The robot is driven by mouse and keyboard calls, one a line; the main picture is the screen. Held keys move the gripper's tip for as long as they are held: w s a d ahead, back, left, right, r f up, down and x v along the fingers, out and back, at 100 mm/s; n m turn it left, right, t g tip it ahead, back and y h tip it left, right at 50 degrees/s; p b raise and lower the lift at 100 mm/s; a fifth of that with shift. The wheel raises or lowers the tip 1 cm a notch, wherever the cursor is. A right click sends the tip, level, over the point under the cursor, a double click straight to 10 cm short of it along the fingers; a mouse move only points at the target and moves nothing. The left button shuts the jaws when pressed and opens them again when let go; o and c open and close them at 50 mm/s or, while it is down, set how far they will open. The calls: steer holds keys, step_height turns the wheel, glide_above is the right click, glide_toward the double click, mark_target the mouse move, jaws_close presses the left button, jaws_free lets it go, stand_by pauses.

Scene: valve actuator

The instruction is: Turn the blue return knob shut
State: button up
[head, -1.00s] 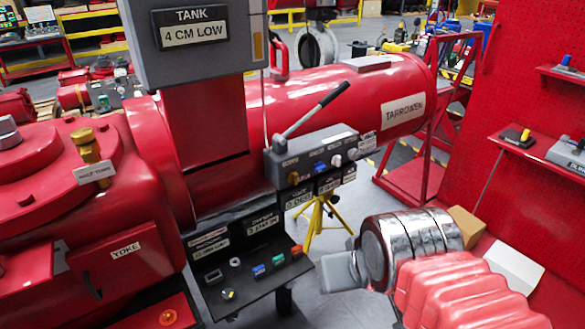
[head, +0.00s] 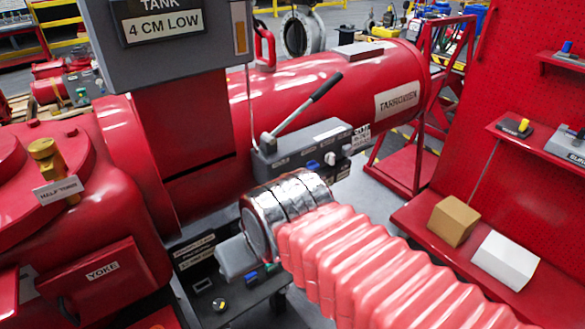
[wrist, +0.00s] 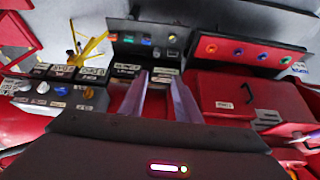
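The blue return knob (head: 312,165) is on the front of the grey valve block with the long lever (head: 310,100). A white knob (head: 330,158) is beside it; the sleeve and wrist cover the block's lower left. In the wrist view a blue knob (wrist: 61,88) shows at the left, on the same kind of panel, between a white and an orange knob. My gripper (head: 237,258) is in front of and below the block, apart from the knob. In the wrist view my gripper (wrist: 160,76) has its two fingers apart with nothing between them.
The red yoke box (head: 100,272) is at the left, and a red cylinder (head: 345,85) behind the block. A red bench (head: 430,225) with a cardboard box (head: 452,221) is at the right.

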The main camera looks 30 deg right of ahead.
steer(key=shift+w+a, duration=0.1)
steer(key=shift+w, duration=0.35)
steer(key=shift+f, duration=0.1)
step_height(320, 180, down, 6)
steer(key=w+m+g+y, duration=0.3)
steer(key=y, duration=0.2)
steer(key=w+d+f+m+t+y, duration=0.2)
steer(key=w+d+m+t+y, duration=0.3)
steer(key=w+d, duration=0.25)
steer(key=d+f+m+t+h, duration=0.2)
steer(key=d+m+t+h, duration=0.2)
steer(key=d, duration=1)
steer(key=d+f+m+t+h, duration=0.3)
steer(key=d+m+t+h, duration=0.2)
steer(key=d, duration=1)
steer(key=shift+d+f+m+t, duration=0.15)
steer(key=shift+d+m+t, duration=0.15)
steer(key=shift+t, duration=0.4)
